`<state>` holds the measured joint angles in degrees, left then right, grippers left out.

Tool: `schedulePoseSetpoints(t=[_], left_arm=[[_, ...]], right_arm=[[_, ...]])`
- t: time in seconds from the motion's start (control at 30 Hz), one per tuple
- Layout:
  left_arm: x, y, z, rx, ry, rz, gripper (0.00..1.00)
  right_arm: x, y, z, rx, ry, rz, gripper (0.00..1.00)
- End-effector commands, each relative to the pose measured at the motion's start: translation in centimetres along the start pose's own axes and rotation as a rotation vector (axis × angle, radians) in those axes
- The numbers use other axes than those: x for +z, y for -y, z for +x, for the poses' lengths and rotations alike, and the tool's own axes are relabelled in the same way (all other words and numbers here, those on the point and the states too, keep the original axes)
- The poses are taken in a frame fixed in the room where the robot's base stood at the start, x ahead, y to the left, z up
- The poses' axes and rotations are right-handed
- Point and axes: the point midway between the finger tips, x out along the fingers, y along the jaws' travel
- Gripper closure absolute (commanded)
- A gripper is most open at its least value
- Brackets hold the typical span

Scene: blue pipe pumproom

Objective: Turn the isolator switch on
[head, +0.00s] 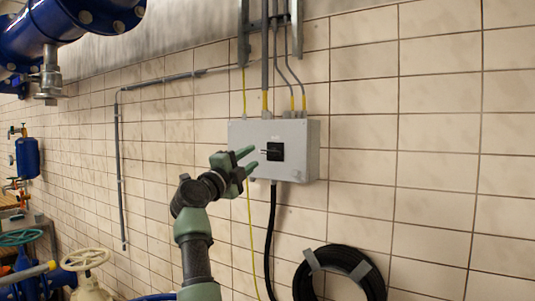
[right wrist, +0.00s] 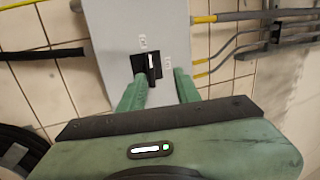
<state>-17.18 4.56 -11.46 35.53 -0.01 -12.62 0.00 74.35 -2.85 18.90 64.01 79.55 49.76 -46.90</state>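The isolator switch (head: 275,150) is a black square plate with a rotary handle on the front of a grey wall box (head: 307,150). In the head view the handle points out to the left, toward my gripper. My right gripper (head: 250,160) is open and empty, its green fingertips just short of the switch. In the right wrist view the switch (right wrist: 150,67) lies ahead of the two fingers (right wrist: 160,88), nearer the left finger. The handle runs lengthwise there, in line with the fingers. Small labels beside it are too blurred to read. My left gripper is not in view.
Conduits (head: 265,65) enter the box from above. A black cable (head: 271,240) hangs below it, near a coiled black hose (head: 340,275) on the tiled wall. Blue pipes (head: 65,25) and a handwheel valve (head: 85,259) are at the left. Wall right of the box is clear.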

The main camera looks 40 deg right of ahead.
Motion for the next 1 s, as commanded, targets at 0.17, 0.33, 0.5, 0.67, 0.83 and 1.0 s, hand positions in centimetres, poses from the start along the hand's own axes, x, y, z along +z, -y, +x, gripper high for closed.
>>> schedulePoseSetpoints(t=[0.17,0.33,0.5,0.67,0.83,1.0], left_arm=[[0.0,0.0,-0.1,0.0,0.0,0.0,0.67],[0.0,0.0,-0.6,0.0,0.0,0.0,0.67],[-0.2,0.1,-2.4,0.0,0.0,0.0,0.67],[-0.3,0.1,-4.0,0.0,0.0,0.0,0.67],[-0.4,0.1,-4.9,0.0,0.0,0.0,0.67],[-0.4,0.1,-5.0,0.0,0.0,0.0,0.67]], right_arm=[[-0.8,0.8,0.8,0.242,-0.028,0.078,0.67],[-1.0,0.8,1.3,0.305,-0.03,0.088,0.67],[-1.1,0.4,3.7,0.303,-0.032,0.086,0.67],[-1.2,-0.4,6.2,0.302,-0.031,0.085,0.67],[-1.1,-1.1,7.7,0.301,-0.03,0.088,0.67],[-1.1,-1.5,8.1,0.3,-0.029,0.089,0.67]])
